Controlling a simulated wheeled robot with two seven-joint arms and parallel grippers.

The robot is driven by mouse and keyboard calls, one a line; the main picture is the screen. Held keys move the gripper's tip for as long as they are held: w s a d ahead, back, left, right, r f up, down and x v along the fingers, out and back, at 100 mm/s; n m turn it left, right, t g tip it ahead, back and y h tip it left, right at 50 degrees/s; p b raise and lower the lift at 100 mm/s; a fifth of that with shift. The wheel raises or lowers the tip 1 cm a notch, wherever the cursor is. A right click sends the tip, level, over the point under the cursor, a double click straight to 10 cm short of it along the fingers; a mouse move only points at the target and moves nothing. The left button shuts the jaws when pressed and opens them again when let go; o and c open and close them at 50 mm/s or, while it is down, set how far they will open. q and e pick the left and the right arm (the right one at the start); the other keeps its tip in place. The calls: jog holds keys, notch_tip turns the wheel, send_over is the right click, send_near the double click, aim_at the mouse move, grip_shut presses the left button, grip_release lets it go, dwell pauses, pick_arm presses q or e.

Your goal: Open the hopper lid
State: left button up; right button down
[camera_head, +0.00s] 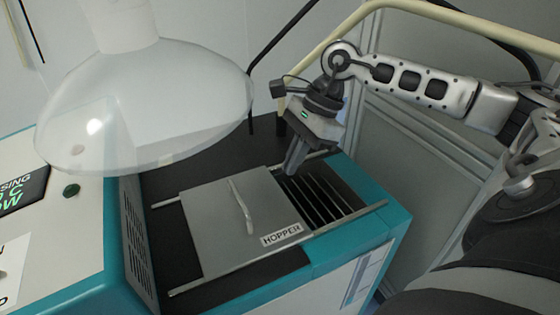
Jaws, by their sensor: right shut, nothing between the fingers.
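The hopper lid (215,216) is a flat grey plate labelled HOPPER, with a raised light handle (241,206) across its middle. It lies on two rails on top of the teal and black machine. To its right, a slotted opening (322,197) with dark slats shows uncovered. My right gripper (292,168) points down at the lid's far right corner, by the edge of the slotted opening. Its fingers are shut and empty. I cannot tell whether the fingertips touch the lid's edge. My left gripper is not in view.
A translucent dome (145,105) hangs at the upper left, above the machine. A cream tubular rail (330,45) runs behind my right arm. A white and teal panel with a dark green button (71,190) stands at the left.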

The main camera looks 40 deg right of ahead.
send_near(259, 215)
jog(key=f, duration=0.3)
jog(key=shift+s+a+f, duration=0.1)
jog(key=shift+a+f, duration=0.15)
jog(key=shift+f, duration=0.1)
jog(key=shift+w+a+r+p, duration=0.2)
jog(key=shift+a+p, duration=0.1)
jog(key=shift+a, duration=0.3)
jog(key=shift+w+a+r+p, duration=0.15)
jog(key=shift+a+p, duration=0.15)
jog(key=shift+a, duration=0.3)
jog(key=shift+w+a, duration=0.1)
jog(key=shift+a, duration=0.25)
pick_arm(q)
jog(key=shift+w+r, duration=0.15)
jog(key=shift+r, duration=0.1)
pick_arm(e)
jog(key=shift+w+a, duration=0.1)
jog(key=shift+a, duration=0.2)
